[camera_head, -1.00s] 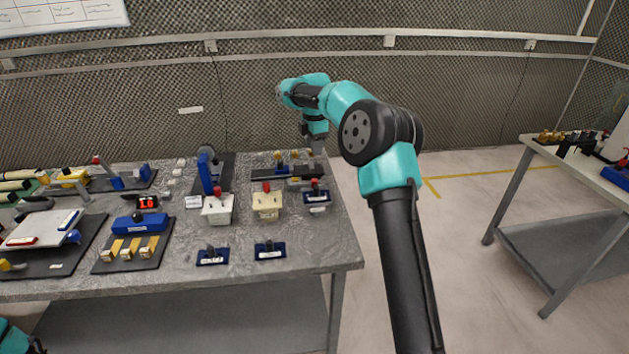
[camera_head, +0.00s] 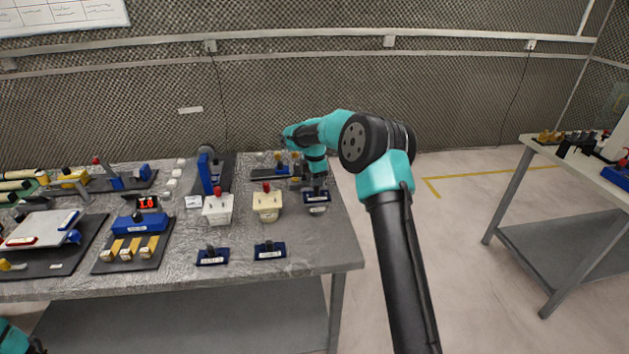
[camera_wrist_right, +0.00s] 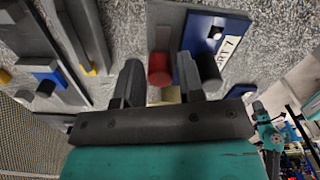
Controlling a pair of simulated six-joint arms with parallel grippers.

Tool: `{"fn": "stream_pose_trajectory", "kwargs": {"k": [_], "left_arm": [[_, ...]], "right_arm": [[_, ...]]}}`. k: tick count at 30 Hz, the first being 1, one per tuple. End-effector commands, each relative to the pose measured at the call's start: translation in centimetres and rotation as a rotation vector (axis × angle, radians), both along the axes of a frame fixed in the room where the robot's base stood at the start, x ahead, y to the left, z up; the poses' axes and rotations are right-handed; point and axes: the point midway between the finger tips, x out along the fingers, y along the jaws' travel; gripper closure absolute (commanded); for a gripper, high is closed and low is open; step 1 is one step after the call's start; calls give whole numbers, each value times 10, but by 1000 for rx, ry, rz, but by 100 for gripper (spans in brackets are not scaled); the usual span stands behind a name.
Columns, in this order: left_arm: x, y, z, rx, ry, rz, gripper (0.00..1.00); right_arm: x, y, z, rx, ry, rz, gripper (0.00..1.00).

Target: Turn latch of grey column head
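A grey column head (camera_wrist_right: 165,25) shows in the right wrist view, with a red round knob (camera_wrist_right: 160,68) at its lower end that looks like the latch. My right gripper (camera_wrist_right: 160,62) is open, its two black fingers on either side of the red knob. I see no clear contact. In the head view my right gripper (camera_head: 317,180) points down at the table's right side and hides the grey head and its knob. A blue labelled plate (camera_head: 317,197) lies just in front; it also shows in the right wrist view (camera_wrist_right: 208,38). My left gripper is out of view.
A white box (camera_head: 218,210) and a cream box (camera_head: 267,205), both red-knobbed, stand to the left. Two blue plates (camera_head: 212,257) (camera_head: 270,251) lie near the front edge. A blue post (camera_head: 206,172) stands behind. The table ends just right of my gripper.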

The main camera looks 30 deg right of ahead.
Motion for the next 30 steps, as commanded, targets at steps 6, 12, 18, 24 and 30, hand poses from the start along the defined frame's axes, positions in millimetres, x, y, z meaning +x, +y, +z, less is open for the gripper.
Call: {"fn": "stream_pose_trajectory", "kwargs": {"k": [6, 12, 18, 24, 30], "left_arm": [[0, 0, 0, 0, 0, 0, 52], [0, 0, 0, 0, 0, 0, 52], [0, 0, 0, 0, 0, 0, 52], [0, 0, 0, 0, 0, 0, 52], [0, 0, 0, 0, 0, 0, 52]], "right_arm": [[0, 0, 0, 0, 0, 0, 65], [0, 0, 0, 0, 1, 0, 84], [0, 0, 0, 0, 1, 0, 99], [0, 0, 0, 0, 1, -14, 99], [0, 0, 0, 0, 1, -68, 99]]}}
